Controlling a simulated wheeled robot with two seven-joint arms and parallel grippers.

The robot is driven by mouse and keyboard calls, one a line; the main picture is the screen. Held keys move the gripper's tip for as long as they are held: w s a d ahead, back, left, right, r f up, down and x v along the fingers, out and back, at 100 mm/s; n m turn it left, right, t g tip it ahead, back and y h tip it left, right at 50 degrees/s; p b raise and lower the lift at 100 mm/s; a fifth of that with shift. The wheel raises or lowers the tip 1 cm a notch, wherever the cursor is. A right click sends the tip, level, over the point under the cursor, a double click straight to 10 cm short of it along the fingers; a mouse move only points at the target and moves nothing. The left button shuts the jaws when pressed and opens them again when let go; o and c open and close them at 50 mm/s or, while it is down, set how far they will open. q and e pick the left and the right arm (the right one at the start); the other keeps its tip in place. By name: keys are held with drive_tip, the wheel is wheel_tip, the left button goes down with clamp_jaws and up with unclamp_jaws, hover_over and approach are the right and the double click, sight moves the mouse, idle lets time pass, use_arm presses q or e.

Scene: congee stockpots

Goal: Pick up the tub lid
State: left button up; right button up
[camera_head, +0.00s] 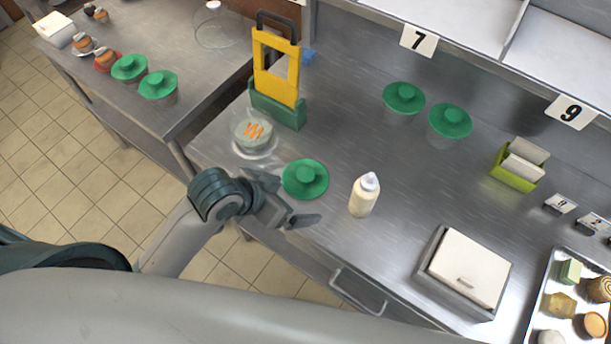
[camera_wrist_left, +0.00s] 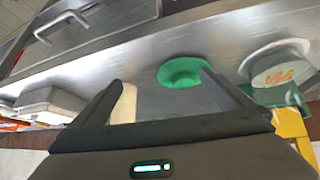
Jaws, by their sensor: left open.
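The green tub lid (camera_head: 305,179), round with a knob on top, lies flat on the steel counter, just right of an open tub (camera_head: 253,130) with orange strands in it. My left gripper (camera_head: 290,200) is open and empty, close to the lid on its near side in the head view. In the left wrist view the lid (camera_wrist_left: 182,73) shows beyond my open fingers (camera_wrist_left: 162,80), nearer the right fingertip, which overlaps its edge. I cannot tell whether that finger touches it. My right gripper is not in view.
A pale squeeze bottle (camera_head: 364,195) stands close to the lid on its right. A yellow and green stand (camera_head: 277,75) is behind the open tub. Two green-lidded tubs (camera_head: 404,98) (camera_head: 450,121) are farther back. A white-lidded box (camera_head: 468,266) sits at the right front.

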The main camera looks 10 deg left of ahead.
use_arm(q)
drive_tip(key=w+d+r+m+g+h, duration=0.1)
drive_tip(key=w+d+r+m+g, duration=0.15)
drive_tip(key=w+r+m, duration=0.35)
drive_tip(key=a+r+y, duration=0.1)
drive_tip(key=a+r, duration=0.5)
drive_tip(key=a, duration=0.1)
drive_tip(key=shift+a+g+y, duration=0.3)
drive_tip(key=shift+g+y, duration=0.1)
drive_tip(key=shift+g, duration=0.05)
drive_tip(key=shift+f, duration=0.1)
drive_tip(key=p, duration=0.3)
hover_over(304, 174)
drive_tip(key=s+a, duration=0.1)
drive_tip(key=a, duration=0.1)
wheel_tip(304, 174, down, 11)
drive_tip(key=shift+s+f, duration=0.1)
